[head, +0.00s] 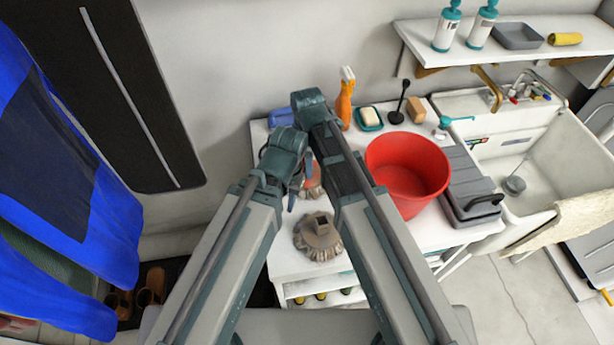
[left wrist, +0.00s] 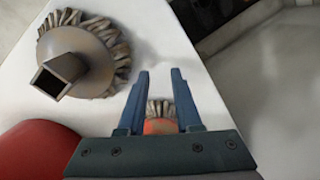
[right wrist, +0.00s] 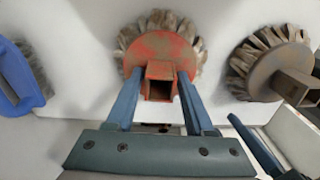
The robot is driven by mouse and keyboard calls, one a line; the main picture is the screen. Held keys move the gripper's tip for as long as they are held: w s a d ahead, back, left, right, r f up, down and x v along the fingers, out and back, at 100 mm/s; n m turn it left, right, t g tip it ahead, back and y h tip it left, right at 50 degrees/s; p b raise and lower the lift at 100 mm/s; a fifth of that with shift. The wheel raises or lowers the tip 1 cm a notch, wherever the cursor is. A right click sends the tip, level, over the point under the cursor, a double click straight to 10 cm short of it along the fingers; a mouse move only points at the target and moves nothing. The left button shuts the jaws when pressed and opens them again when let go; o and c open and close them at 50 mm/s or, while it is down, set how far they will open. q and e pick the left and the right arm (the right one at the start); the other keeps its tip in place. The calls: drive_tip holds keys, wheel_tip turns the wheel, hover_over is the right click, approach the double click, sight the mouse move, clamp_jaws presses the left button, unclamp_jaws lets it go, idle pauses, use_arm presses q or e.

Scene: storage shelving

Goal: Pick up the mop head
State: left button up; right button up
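Two round bristled heads with square sockets lie on the white table; I cannot tell which is the mop head. The orange-red head (head: 313,182) is partly hidden by my arms. It also shows in the left wrist view (left wrist: 160,126) and right wrist view (right wrist: 160,50). The brown head (head: 318,238) lies nearer me, also in the left wrist view (left wrist: 85,60) and right wrist view (right wrist: 265,75). My right gripper (head: 300,181) is open, its fingers at either side of the red socket. My left gripper (left wrist: 160,75) is open and empty, facing the red head.
A red bucket (head: 408,165) stands to the right. A blue brush (head: 281,117) lies behind. An orange spray bottle (head: 344,105), soap dish (head: 369,119) and grey case (head: 470,190) share the white table (head: 285,267). A sink (head: 520,150) is farther right.

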clamp_jaws()
idle(1.1)
